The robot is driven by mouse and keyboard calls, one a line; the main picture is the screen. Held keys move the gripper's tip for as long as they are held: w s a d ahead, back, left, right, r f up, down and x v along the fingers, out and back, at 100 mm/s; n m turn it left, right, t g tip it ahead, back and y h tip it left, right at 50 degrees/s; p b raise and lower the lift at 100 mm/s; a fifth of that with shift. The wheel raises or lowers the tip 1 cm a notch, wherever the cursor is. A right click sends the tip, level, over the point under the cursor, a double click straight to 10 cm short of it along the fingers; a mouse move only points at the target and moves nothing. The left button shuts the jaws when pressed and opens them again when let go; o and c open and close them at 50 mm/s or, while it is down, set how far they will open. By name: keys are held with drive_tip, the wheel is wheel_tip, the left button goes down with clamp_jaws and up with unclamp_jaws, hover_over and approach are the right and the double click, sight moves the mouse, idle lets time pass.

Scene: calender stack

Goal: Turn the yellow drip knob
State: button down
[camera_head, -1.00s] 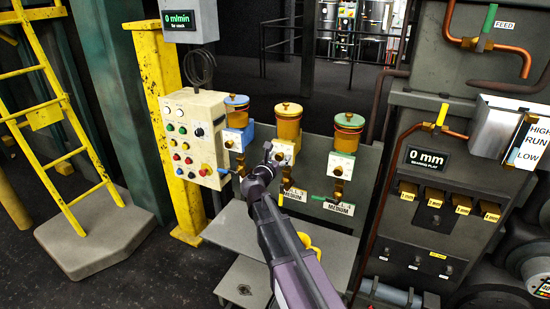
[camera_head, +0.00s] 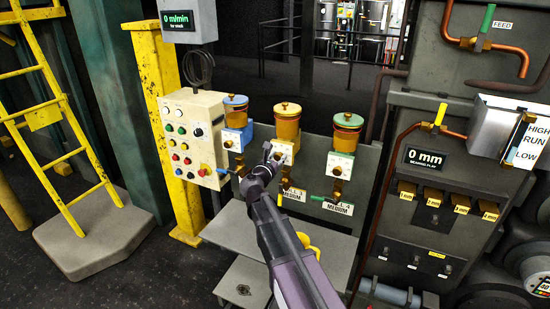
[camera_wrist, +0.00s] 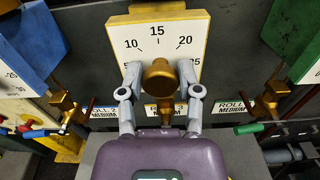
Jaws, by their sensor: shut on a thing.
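The yellow drip knob belongs to the middle oiler, which has a yellow cup (camera_head: 287,125) and a white dial plate (camera_head: 281,155). In the wrist view the plate (camera_wrist: 195,28) has a yellow edge and shows 10, 15 and 20, with lower numbers partly hidden. The brass knob (camera_wrist: 160,80) stands out in front of the plate. My gripper (camera_wrist: 160,78) has one finger on each side of the knob and is shut on it. In the head view my gripper (camera_head: 270,152) covers part of this plate, and the knob is hard to make out.
A blue oiler (camera_head: 236,112) stands to the left and a green-lidded oiler (camera_head: 347,133) to the right. Roll labels (camera_head: 339,207) sit below. A cream control panel (camera_head: 189,138) with buttons is at the left. A yellow ladder (camera_head: 50,115) stands farther left.

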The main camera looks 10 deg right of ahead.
drive_tip(key=shift+w+m, duration=0.15)
drive_tip(key=shift+m, duration=0.15)
